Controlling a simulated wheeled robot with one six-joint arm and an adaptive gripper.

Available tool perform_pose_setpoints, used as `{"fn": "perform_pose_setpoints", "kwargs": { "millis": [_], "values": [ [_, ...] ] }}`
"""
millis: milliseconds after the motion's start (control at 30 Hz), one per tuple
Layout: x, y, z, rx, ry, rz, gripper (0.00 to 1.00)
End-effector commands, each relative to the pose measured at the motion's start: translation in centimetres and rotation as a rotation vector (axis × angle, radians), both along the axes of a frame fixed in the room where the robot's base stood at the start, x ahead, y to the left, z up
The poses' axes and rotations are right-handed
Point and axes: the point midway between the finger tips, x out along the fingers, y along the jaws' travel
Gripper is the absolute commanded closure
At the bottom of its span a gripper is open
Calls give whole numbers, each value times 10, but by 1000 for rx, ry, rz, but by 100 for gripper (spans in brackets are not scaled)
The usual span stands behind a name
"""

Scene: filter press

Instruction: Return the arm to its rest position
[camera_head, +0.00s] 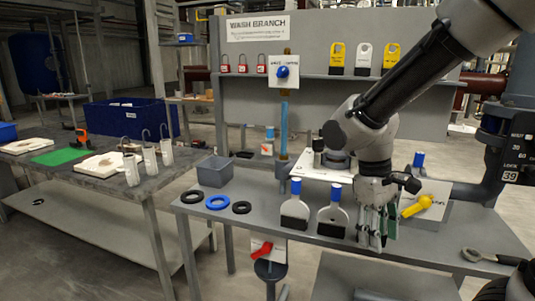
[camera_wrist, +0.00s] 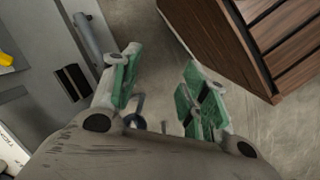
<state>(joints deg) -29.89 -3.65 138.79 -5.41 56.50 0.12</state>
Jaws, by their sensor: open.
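My arm reaches in from the upper right of the head view and bends down over the right part of the grey workbench (camera_head: 262,220). My gripper (camera_head: 376,238) hangs at its end, pointing down near the bench's front edge. Its green-padded fingers are apart and nothing is between them. In the wrist view my gripper (camera_wrist: 160,88) is also open and empty, with bare floor beyond the gap. Whether the fingers clear the bench edge in depth is hard to tell.
Rings (camera_head: 217,202) and a grey bin (camera_head: 214,171) lie further left. A brown slatted box (camera_wrist: 275,40) stands beside the floor gap.

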Motion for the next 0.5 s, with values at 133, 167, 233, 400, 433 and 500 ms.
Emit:
{"fn": "perform_pose_setpoints", "kwargs": {
  "millis": [133, 167, 233, 400, 433, 500],
  "values": [
    [-24, -38, 35, 127, -143, -190, 55],
    [-29, -46, 41, 148, -173, -226, 55],
    [-41, -62, 55, 187, -245, -302, 55],
    [-61, -98, 89, 234, -431, -441, 55],
    [-63, -103, 95, 238, -460, -461, 55],
    [-68, -113, 105, 244, -514, -501, 55]
  ]
}}
